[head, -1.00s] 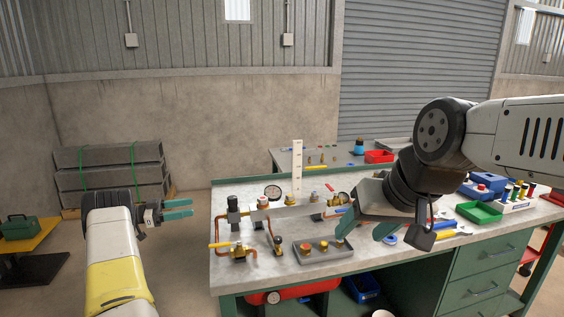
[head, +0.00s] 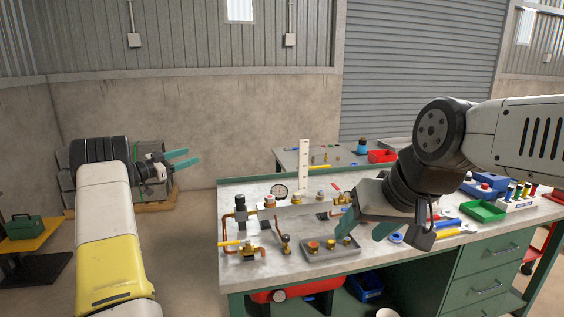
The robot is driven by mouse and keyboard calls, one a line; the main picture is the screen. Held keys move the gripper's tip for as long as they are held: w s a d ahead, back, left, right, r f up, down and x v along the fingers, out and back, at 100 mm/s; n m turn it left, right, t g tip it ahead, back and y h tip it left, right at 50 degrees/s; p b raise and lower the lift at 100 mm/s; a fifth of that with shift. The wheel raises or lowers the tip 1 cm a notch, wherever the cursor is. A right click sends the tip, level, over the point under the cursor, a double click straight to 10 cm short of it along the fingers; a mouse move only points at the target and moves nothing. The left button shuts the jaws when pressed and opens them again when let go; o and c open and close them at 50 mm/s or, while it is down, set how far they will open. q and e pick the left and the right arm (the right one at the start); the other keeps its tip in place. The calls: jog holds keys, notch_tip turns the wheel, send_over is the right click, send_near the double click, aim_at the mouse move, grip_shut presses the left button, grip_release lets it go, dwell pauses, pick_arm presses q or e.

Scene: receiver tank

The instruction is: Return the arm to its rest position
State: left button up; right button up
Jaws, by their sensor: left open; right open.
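My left gripper (head: 180,159) is open and empty, in the air to the left of the workbench (head: 290,268). Its teal fingers point right, in front of the stacked grey blocks. My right gripper (head: 366,226) is open over the bench, with teal fingers pointing down, just right of a grey tray (head: 329,258) with brass fittings. Nothing shows between its fingers, though its own wrist hides part of the space there. Both arms are raised. The brass and copper pipe assembly (head: 268,213) stands on the bench to the left of the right gripper.
A green bin (head: 482,210) and a yellow-handled tool (head: 440,233) lie right of my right gripper. A red tank (head: 285,292) sits under the bench. Grey blocks (head: 157,155) stand by the wall. Open floor lies between my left arm and the bench.

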pick_arm(q)
notch_tip(320, 180, up, 20)
jog(key=s+n+t+y, duration=0.2)
jog(key=n+t+y, duration=0.3)
jog(key=n+y, duration=0.45)
jog(key=s+d+r+n+g+y, duration=0.1)
jog(key=s+r+n+g+y, duration=0.1)
jog(key=s+y, duration=0.35)
jog(key=s+d+f+g+h, duration=0.1)
jog(key=s+d+f+g, duration=0.2)
jog(key=s, duration=1)
jog(key=s+d+f+g+h, duration=0.2)
jog(key=s+d+f+g, duration=0.2)
jog(key=s+d+f, duration=0.5)
jog(key=s+d+f+g+h, duration=0.1)
jog(key=s+d+f+g, duration=0.2)
jog(key=s, duration=1.6)
jog(key=d+f, duration=0.3)
jog(key=d, duration=0.1)
jog(key=shift+s+d+h, duration=0.2)
jog(key=shift+s+h, duration=0.05)
jog(key=shift+h, duration=0.05)
jog(key=shift+m, duration=0.25)
